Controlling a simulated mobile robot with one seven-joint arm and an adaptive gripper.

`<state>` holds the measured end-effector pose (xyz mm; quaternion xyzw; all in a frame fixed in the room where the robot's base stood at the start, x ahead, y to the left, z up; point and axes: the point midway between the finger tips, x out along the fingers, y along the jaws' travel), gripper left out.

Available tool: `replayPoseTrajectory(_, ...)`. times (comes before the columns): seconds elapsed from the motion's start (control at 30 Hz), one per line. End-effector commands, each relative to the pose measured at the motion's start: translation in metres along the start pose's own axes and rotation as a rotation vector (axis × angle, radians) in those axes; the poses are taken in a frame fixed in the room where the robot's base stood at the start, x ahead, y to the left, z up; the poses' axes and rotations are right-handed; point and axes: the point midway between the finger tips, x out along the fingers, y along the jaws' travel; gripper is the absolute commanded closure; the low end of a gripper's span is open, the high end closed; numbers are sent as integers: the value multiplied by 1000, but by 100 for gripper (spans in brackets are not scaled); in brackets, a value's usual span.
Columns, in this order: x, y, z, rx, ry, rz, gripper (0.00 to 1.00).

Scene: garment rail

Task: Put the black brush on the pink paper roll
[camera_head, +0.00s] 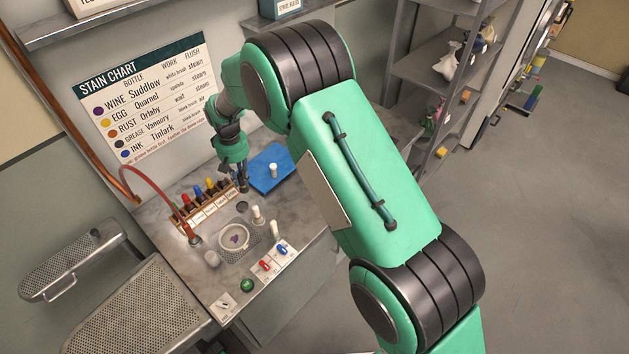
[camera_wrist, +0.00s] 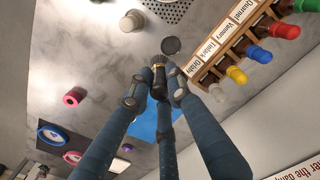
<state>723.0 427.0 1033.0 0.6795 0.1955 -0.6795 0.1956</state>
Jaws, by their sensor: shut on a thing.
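My gripper (camera_wrist: 160,88) is shut on the black brush (camera_wrist: 160,68), a dark piece with a pale gold band, held between the fingertips. In the head view my gripper (camera_head: 242,184) is just right of the bottle rack, and the brush is too small to make out clearly. The pink paper roll (camera_wrist: 73,97), a short pink cylinder with a dark hole, is on the grey worktop in the wrist view, left of and apart from my gripper. I cannot make it out in the head view, where my arm covers part of the worktop.
The bottle rack (camera_wrist: 229,52) with coloured caps is close on the right in the wrist view. A flat dark disc (camera_wrist: 171,45) lies near the brush. A blue mat (camera_head: 268,182), a white cup (camera_head: 258,215) and a round dish (camera_head: 234,238) are nearby. Grey worktop shows around the pink roll.

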Motion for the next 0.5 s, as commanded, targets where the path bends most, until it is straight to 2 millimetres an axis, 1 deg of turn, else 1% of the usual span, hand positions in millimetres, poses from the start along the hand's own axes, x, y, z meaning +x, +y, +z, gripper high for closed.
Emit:
replayPoseTrajectory(0.03, 1, 11, 6, 3, -1, 0, 100)
replayPoseTrajectory(0.17, 3, 43, 25, 6, -2, 0, 100)
replayPoseTrajectory(0.27, 5, 73, 44, 8, -2, -1, 100)
replayPoseTrajectory(0.4, 8, 116, 78, 9, -2, -1, 100)
replayPoseTrajectory(0.5, 12, 145, 106, 8, -4, -2, 100)
